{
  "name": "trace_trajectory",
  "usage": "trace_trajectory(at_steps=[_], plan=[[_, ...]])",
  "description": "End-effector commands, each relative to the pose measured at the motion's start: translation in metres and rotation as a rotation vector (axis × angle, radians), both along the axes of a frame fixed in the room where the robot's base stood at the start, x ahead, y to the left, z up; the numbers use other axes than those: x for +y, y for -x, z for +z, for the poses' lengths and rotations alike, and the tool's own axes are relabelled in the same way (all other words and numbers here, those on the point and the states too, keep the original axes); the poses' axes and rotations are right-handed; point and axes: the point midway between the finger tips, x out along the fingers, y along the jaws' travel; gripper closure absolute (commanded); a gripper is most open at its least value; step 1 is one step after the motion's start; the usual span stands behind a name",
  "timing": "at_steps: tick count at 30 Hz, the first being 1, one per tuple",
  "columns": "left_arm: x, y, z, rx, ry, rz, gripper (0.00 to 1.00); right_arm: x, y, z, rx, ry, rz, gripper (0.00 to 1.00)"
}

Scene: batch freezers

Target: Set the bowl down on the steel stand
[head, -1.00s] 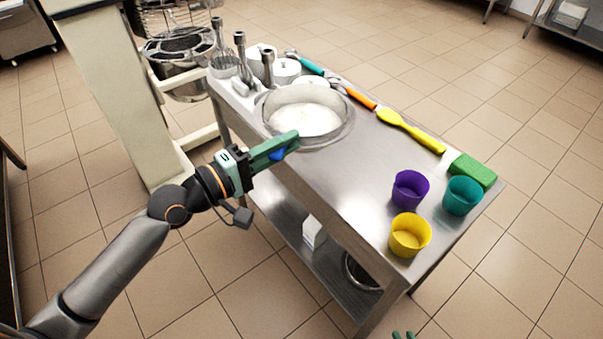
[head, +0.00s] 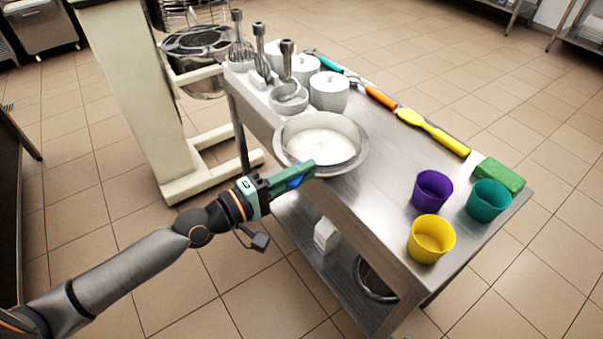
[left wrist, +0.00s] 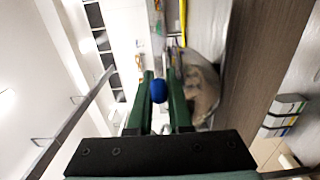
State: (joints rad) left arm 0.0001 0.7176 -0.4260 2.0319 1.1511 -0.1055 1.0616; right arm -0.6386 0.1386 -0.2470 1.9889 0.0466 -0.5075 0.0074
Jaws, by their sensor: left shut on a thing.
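The steel bowl (head: 357,160) with white contents is over the near left edge of the steel stand (head: 385,190), a metal table. It looks about level; I cannot tell whether its base touches the top. My left gripper (head: 306,173) reaches from the left to the bowl's near side, its green fingers shut on it, with a blue piece (head: 295,182) between them. In the left wrist view the blue piece (left wrist: 158,91) sits between the fingers, and the blurred bowl (left wrist: 203,90) is to their right. My right gripper is not in view.
White canisters (head: 329,92), a small bowl and whisks (head: 240,50) stand behind the bowl. A yellow spatula (head: 430,130) lies along the far edge. Purple (head: 432,190), yellow (head: 431,240) and teal (head: 489,199) cups and a green block (head: 499,175) are at the right. The middle is clear.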

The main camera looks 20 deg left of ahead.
Motion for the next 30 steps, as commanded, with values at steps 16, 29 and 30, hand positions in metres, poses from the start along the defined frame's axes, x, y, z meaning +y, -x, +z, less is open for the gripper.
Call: trace_trajectory(at_steps=[16,29,30], plan=[[0.0,0.0,-0.003,0.001,0.001,0.0,0.53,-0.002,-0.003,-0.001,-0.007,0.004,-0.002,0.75],[0.016,0.02,-0.003,0.004,-0.004,-0.001,0.53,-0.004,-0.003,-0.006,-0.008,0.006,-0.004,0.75],[0.019,0.026,-0.003,0.004,-0.005,-0.002,0.53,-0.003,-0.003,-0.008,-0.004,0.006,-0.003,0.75]])
